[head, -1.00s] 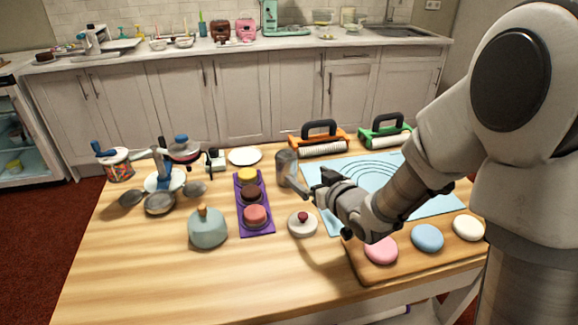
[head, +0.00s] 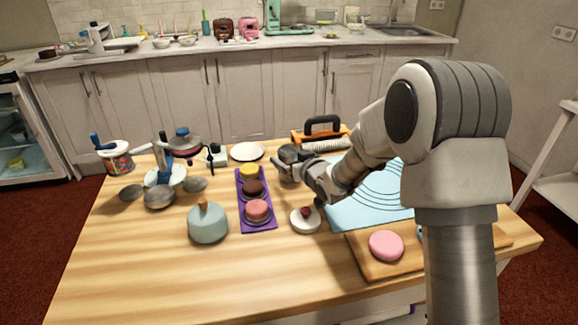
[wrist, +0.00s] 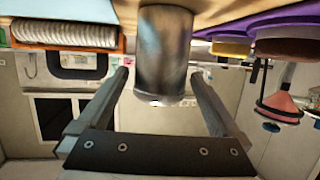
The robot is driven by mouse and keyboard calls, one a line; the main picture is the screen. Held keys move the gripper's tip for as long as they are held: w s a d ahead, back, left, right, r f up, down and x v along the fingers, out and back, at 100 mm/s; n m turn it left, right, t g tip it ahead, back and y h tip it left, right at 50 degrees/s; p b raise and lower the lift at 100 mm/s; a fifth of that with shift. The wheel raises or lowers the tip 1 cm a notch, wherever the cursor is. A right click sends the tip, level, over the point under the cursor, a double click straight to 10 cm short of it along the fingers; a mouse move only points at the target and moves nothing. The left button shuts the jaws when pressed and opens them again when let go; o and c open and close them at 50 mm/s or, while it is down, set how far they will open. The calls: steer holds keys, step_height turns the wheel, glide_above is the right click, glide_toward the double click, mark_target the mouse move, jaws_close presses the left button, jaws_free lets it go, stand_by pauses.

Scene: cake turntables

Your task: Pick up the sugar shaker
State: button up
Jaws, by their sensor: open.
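The sugar shaker, a grey metal cylinder (head: 287,153), stands on the table behind the purple tray's right side and is partly hidden by my gripper in the head view. In the wrist view, where the scene appears upside down, the shaker (wrist: 163,45) is upright on the table and lies between my open fingers. My gripper (wrist: 160,76) has one finger on each side of it, with a visible gap on both sides. My gripper also shows in the head view (head: 299,168), close to the shaker.
A purple tray (head: 245,197) with small cakes stands to the left. The table's front left is clear.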

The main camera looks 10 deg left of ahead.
steer(key=shift+x, duration=0.8)
steer(key=shift+r, duration=0.1)
steer(key=c, duration=1.5)
